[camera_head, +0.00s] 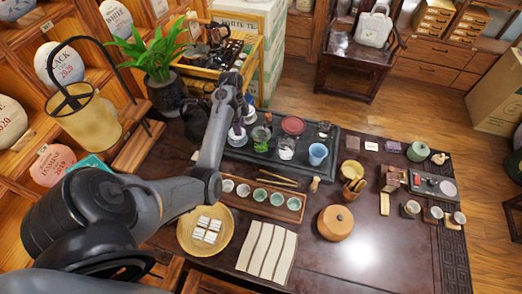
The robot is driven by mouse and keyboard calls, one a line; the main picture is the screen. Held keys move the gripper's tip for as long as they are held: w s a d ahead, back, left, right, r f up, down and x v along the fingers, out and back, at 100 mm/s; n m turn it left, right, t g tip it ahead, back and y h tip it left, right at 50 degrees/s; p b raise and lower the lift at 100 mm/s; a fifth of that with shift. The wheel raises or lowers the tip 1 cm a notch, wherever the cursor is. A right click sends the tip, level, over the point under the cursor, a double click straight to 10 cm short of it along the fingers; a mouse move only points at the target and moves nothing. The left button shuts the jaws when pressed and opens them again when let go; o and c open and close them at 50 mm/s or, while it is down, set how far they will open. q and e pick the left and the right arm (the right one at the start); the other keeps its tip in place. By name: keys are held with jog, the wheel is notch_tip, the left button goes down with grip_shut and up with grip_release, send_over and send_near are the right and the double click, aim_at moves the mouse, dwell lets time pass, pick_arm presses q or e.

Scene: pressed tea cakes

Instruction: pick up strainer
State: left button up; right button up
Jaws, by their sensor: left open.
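My left arm comes in from the lower left, and my left gripper (238,122) is at its far end, over the left end of the dark tea tray (345,170). The gripper is open. A small white and purple vessel (237,139) is just below it; I cannot tell whether they touch. I cannot pick out the strainer for certain among the small tea things on the tray. A green glass piece (261,135), a clear glass (286,148), a reddish round lid (293,125) and a blue cup (317,154) stand to the right of the gripper. My right gripper is not in view.
A wooden cup tray (293,214) with several cups lies in front of the tea tray. A woven round tray (187,243) holds white packets. A round wooden box (335,223) stands to the right. A potted plant (160,68) is behind my arm.

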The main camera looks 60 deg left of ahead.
aim_at(264, 122)
pick_arm(q)
jog(key=w+a+r+t+b, duration=0.2)
jog(key=w+r+t+b, duration=0.25)
jog(key=w, duration=0.45)
jog(key=shift+g, duration=0.35)
jog(key=x, duration=0.4)
jog(key=shift+d+f, duration=0.1)
jog(key=shift+f, duration=0.05)
jog(key=x, duration=0.4)
jog(key=shift+s+d+f, duration=0.2)
jog(key=shift+s+f, duration=0.1)
jog(key=shift+s, duration=0.05)
jog(key=shift+w+f, duration=0.15)
jog(key=shift+f, duration=0.2)
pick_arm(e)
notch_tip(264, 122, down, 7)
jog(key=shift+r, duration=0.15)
pick_arm(q)
jog(key=shift+d, duration=0.1)
grip_shut()
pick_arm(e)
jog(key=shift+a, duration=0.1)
